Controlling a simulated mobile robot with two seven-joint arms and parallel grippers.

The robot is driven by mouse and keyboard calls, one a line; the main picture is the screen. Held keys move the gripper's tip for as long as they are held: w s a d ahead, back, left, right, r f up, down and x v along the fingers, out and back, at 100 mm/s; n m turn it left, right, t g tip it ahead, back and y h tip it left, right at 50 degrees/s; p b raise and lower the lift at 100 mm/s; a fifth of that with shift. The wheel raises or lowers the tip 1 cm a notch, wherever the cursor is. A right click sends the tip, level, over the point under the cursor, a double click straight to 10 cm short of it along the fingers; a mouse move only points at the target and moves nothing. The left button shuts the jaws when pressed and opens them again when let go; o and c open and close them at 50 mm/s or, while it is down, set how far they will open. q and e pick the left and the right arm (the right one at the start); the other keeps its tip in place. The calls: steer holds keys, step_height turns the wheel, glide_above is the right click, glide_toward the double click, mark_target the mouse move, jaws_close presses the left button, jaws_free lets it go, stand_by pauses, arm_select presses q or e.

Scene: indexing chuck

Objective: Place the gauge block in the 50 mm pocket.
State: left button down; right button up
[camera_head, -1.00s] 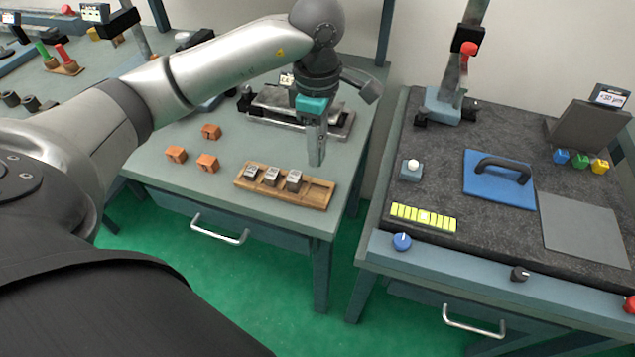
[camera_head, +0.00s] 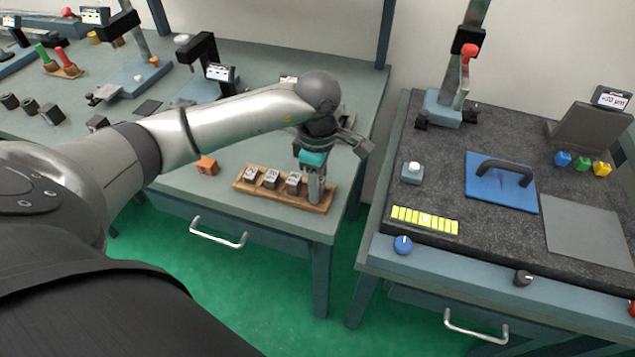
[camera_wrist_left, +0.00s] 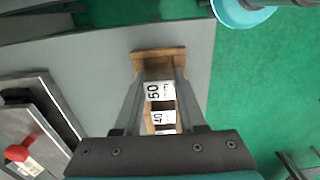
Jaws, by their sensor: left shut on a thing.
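The wooden rack (camera_head: 245,187) lies near the front edge of the left table. Three labelled blocks (camera_head: 271,178) stand in a row in it. My left gripper (camera_head: 316,195) points down at its right end pocket. In the left wrist view the gripper (camera_wrist_left: 160,78) is shut on the gauge block (camera_wrist_left: 153,91), which is marked 50. The bare end of the rack (camera_wrist_left: 158,58) shows beyond it, and a block marked 40 (camera_wrist_left: 163,117) sits beside it. The fingers hide the block in the head view. I cannot tell whether it rests on the pocket floor. My right gripper is out of view.
An orange block (camera_head: 207,166) stands behind the rack's left end. The table's front edge and drawer handle (camera_head: 218,232) are close in front. A gap separates this table from the right bench, which carries a blue plate (camera_head: 490,187) with a handle.

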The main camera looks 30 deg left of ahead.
arm_select(q)
steer(key=shift+f, duration=0.2)
steer(key=shift+c, duration=2.4)
jaws_free()
steer(key=shift+r, duration=0.15)
steer(key=shift+r, duration=0.4)
step_height(320, 180, up, 11)
steer(key=shift+r+p, duration=0.2)
steer(key=shift+p, duration=0.25)
